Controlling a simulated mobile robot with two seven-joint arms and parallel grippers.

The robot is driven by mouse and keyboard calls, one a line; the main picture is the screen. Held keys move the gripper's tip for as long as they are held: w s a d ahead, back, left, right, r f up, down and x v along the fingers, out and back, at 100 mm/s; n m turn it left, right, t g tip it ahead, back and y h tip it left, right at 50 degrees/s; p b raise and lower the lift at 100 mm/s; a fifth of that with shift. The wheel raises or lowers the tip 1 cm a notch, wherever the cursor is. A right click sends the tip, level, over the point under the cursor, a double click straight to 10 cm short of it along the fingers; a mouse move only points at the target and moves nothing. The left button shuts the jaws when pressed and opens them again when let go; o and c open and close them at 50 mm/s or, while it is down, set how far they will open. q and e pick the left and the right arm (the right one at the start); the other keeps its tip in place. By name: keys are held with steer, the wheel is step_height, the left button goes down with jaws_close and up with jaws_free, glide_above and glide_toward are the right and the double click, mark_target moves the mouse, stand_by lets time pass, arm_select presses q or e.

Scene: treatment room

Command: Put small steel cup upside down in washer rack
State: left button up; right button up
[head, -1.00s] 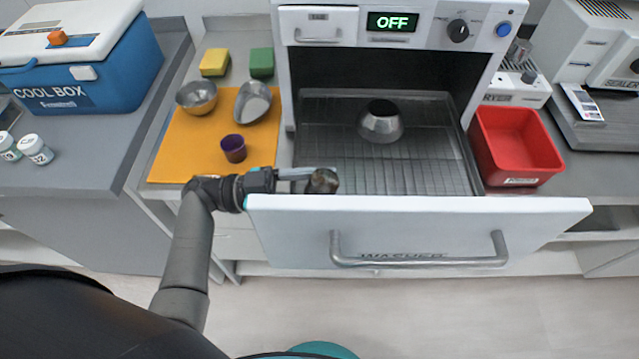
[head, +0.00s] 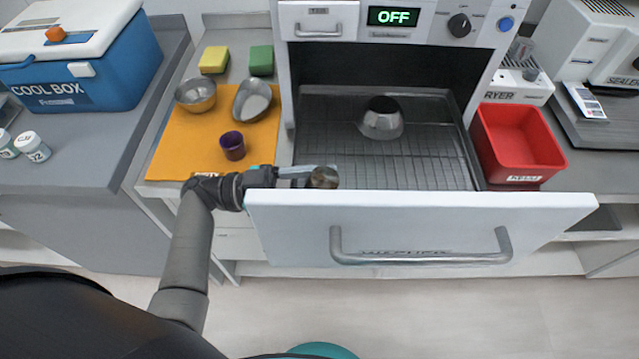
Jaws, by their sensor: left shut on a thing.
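The small steel cup (head: 324,178) is at the tips of my left gripper (head: 310,174), just inside the front left of the washer rack (head: 420,164). The gripper is shut on the cup. The cup is small in the picture and partly covered by the fingers, so I cannot tell for sure which way its mouth faces or whether it touches the rack. The rack is a wire grid in the pulled-out washer drawer (head: 420,225). A steel bowl (head: 382,118) stands upside down at the back middle of the rack. My right gripper is not in view.
An orange mat (head: 190,150) left of the washer holds a round steel bowl (head: 196,93), an oval steel dish (head: 252,100) and a purple cup (head: 232,146). A red bin (head: 518,140) stands right of the drawer. The rack's middle and right are clear.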

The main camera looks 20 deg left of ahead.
arm_select(q)
steer(key=shift+s+f+b, duration=0.2)
steer(key=shift+f+b, duration=0.1)
steer(key=shift+f, duration=0.5)
steer(key=o, duration=1.4)
steer(key=shift+s+a+f, duration=0.1)
steer(key=shift+a, duration=0.2)
steer(key=b+v, duration=0.1)
steer(key=v, duration=0.3)
steer(key=r+b+v, duration=0.1)
steer(key=v, duration=0.4)
steer(key=b+v, duration=0.1)
steer(key=v, duration=0.4)
steer(key=shift+a+r, duration=0.15)
steer(key=shift+a, duration=0.2)
steer(key=shift+d, duration=0.1)
